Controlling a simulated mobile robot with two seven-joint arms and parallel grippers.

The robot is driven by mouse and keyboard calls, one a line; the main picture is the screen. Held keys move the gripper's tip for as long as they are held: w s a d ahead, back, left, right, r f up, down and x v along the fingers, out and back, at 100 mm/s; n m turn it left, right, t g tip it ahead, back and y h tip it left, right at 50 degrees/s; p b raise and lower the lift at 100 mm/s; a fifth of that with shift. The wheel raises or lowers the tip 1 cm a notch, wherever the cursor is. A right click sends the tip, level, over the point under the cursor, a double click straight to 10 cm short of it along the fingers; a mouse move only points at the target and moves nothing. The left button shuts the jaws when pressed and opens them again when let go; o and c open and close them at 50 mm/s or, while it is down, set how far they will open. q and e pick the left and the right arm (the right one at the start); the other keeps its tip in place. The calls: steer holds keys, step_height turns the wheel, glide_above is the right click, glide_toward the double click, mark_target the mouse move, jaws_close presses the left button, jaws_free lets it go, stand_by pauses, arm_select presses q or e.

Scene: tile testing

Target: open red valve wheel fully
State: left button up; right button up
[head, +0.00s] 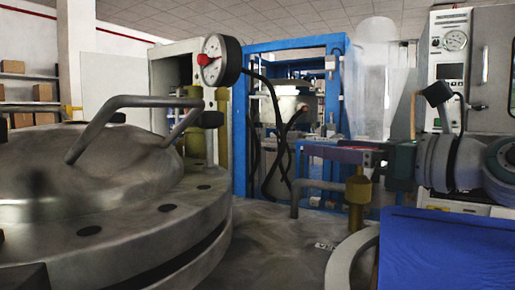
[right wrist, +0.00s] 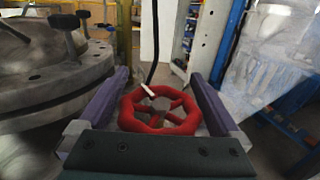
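The red valve wheel (right wrist: 160,110) shows in the right wrist view as a ring with spokes, between the two purple fingers of my right gripper (right wrist: 160,90). The fingers are spread wide, one on each side of the rim. Whether they touch the rim I cannot tell. In the head view my right gripper (head: 335,153) reaches in from the right, level above a brass-coloured valve body (head: 358,190); the wheel cannot be clearly made out there. My left gripper is not in view.
A large round metal vessel (head: 110,200) with a bent handle fills the left. A dial gauge (head: 220,60) with a red knob stands above its rim. A blue frame (head: 240,130) stands behind. A blue surface (head: 445,250) lies at the lower right. A bent pipe (head: 320,186) stands beside the valve.

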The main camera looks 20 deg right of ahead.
steer(key=shift+s, duration=0.1)
steer(key=shift+s+d+f, duration=0.1)
steer(key=shift+s+d, duration=0.05)
steer(key=shift+s, duration=0.05)
steer(key=b+v, duration=0.2)
steer(key=v, duration=0.2)
steer(key=shift+f, duration=0.2)
steer(key=shift+r+p+v, duration=0.25)
steer(key=shift+p+v, duration=0.1)
steer(key=shift+v, duration=0.7)
steer(key=shift+s+d+r+p, duration=0.2)
steer(key=shift+s+r+p, duration=0.1)
steer(key=shift+s+p, duration=0.45)
steer(key=shift+f+p+v, duration=0.2)
steer(key=shift+p+v, duration=0.25)
steer(key=shift+v, duration=0.4)
